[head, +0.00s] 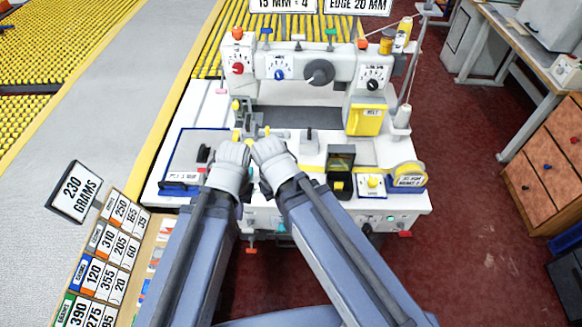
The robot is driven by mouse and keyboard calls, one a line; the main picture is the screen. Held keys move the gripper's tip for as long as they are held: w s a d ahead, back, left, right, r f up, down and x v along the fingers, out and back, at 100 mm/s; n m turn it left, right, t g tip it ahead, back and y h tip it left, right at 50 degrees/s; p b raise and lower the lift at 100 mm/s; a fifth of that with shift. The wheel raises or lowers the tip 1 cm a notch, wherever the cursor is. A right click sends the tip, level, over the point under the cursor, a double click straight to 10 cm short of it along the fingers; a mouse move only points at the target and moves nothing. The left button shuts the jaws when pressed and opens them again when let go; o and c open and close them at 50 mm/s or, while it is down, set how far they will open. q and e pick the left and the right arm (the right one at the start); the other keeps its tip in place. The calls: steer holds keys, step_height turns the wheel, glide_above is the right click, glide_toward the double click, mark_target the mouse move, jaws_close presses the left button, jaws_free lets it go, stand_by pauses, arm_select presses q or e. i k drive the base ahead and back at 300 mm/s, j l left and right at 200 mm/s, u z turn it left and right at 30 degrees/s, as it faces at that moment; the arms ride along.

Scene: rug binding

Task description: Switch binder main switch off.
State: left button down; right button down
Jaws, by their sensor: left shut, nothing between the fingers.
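The white binder (300,90) stands in the middle of the head view. Which of its controls is the main switch I cannot tell. Its front panel (385,216), below the work surface, has small coloured knobs and lights; my arms hide part of it. My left gripper (241,136) is shut and empty over the work surface, left of centre. My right gripper (262,134) is close beside it; its fingers are too small to read as open or shut. Both are apart from the right side of the front panel.
A black and yellow box (340,160) and a yellow tape roll (407,175) sit right of my grippers. A thread cone (402,116) stands behind them. Number cards (105,240) stand at left. A wooden drawer cabinet (545,165) is at right; red floor between is clear.

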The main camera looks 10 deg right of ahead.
mark_target(403, 234)
steer(key=k+l+z, duration=0.1)
steer(key=z, duration=0.35)
steer(key=l+z, duration=0.2)
steer(key=z, duration=0.3)
steer(key=l+z, duration=0.2)
steer(key=z, duration=0.25)
steer(key=l, duration=0.3)
steer(key=i+l+z, duration=0.1)
steer(key=l, duration=0.15)
